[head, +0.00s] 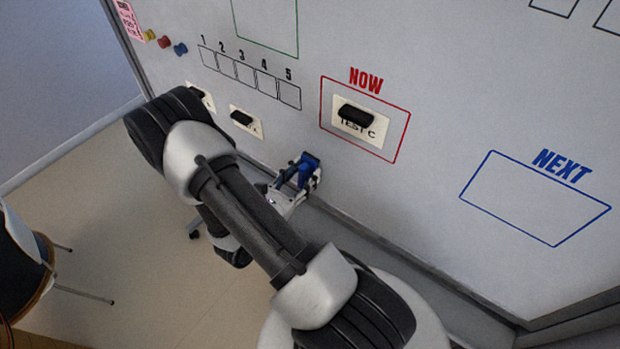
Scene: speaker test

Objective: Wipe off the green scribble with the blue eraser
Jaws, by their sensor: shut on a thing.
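My gripper (301,176) is at the lower edge of the whiteboard, below and left of the red NOW box. It is shut on the blue eraser (308,164), which shows between its fingers. I cannot tell whether the eraser touches the board or the ledge. No green scribble shows in this view. The only green mark is a thin rectangular outline (297,50) at the top, cut off by the frame edge. My arm hides part of the board's lower left.
The whiteboard (440,120) bears a card (341,103) under a black magnet in the red NOW box (400,145), an empty blue NEXT box (535,240), and numbered boxes (244,73). Two more cards with magnets hang lower left. Coloured magnets (164,42) and a pink note (127,18) are upper left.

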